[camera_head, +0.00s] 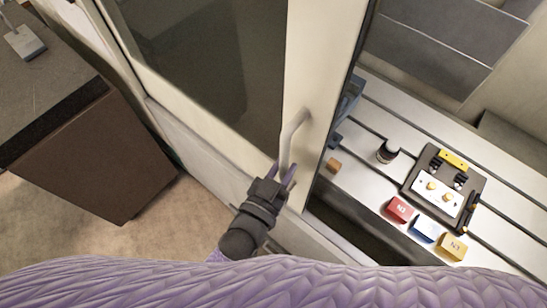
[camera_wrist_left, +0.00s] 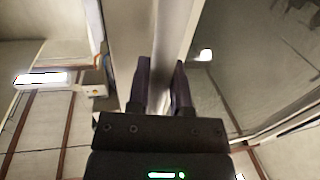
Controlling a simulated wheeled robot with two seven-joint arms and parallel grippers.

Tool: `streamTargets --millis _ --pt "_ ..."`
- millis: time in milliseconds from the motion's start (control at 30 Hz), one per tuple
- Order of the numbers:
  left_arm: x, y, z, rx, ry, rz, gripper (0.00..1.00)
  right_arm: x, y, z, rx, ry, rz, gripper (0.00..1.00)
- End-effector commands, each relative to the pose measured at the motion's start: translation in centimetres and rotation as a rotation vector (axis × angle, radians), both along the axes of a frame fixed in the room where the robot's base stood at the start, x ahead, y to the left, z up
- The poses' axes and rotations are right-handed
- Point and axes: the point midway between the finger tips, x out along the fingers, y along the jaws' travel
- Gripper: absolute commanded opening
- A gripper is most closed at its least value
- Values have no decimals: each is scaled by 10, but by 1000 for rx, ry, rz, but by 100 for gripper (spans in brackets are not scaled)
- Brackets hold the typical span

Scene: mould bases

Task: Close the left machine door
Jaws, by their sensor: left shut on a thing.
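The left machine door (camera_head: 325,45) is a cream frame with a dark window, and a pale curved handle (camera_head: 296,128) stands on its right-hand edge. To the right of that edge the machine opening is uncovered and its inside shows. My left gripper (camera_head: 285,176) has its two purple fingers around the lower part of the handle. In the left wrist view, the fingers (camera_wrist_left: 161,85) lie on both sides of the pale handle bar (camera_wrist_left: 170,60). The gripper is shut on the handle. My right gripper does not show.
Inside the machine, the slotted bed (camera_head: 375,165) carries a dark mould base (camera_head: 412,187) and red (camera_head: 399,209), blue (camera_head: 425,229) and yellow (camera_head: 452,246) blocks. A dark round part (camera_head: 388,151) stands nearby. A brown cabinet (camera_head: 90,150) stands at the left, with floor between.

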Motion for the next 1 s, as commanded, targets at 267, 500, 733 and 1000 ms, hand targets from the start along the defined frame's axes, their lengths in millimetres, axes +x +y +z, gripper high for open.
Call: streamTargets --millis 267,500,733,1000 --pt "-3 -4 0 0 -1 1 0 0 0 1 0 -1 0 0" --pt "-3 -4 0 0 -1 0 0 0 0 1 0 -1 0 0" --pt "-3 -4 0 0 -1 1 59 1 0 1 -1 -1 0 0" --pt "-7 -1 0 1 -2 2 59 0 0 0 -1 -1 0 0"
